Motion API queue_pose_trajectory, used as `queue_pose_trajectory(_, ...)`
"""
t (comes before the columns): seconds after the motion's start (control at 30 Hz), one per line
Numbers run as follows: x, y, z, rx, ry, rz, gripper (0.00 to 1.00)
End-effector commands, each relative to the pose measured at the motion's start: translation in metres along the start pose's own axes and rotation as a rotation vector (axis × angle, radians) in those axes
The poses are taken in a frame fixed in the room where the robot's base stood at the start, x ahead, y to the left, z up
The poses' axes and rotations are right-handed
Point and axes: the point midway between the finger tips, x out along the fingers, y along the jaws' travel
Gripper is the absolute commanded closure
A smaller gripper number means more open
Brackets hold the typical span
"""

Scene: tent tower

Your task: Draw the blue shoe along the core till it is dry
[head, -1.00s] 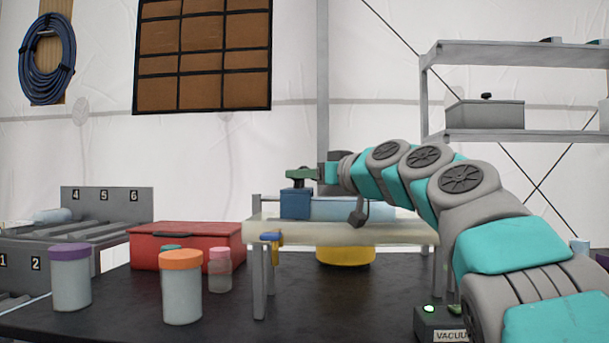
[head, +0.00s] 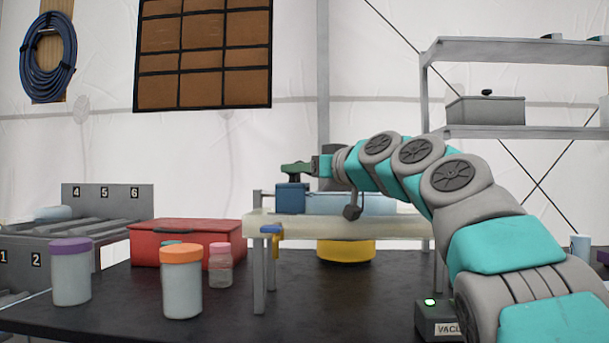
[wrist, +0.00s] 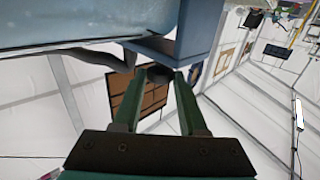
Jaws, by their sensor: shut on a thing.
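The blue shoe (head: 291,198) is a small block at the left end of the pale blue core (head: 352,205), above a long pale tray (head: 345,226). My gripper (head: 297,172) is above the shoe, shut on its dark knob. In the wrist view my gripper (wrist: 158,78) has its green fingers on either side of the round knob, with the shoe (wrist: 168,44) just beyond and the core (wrist: 70,22) to its left. The shoe's underside and its contact with the core are hidden. I cannot tell whether the core is wet.
A yellow basin (head: 345,251) stands under the tray. A red case (head: 185,241), a purple-lidded jar (head: 71,274), an orange-lidded jar (head: 181,283) and a small pink-lidded jar (head: 220,266) are to the left. A vacuum box (head: 436,322) is at the front right.

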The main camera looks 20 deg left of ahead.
Motion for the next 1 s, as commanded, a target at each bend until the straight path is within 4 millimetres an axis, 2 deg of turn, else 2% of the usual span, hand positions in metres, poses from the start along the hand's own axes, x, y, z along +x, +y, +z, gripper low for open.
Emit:
queue_pose_trajectory(0.57,0.0065,-0.0063,-0.0002,0.002,0.003,0.004,1.00)
queue_pose_trajectory(0.6,0.0065,-0.0063,-0.0003,0.002,0.003,0.004,0.54)
queue_pose_trajectory(0.83,0.0061,-0.0054,0.0000,0.002,0.003,0.005,0.28)
queue_pose_trajectory(1.0,0.0059,-0.0049,0.0003,0.002,0.003,0.005,0.28)
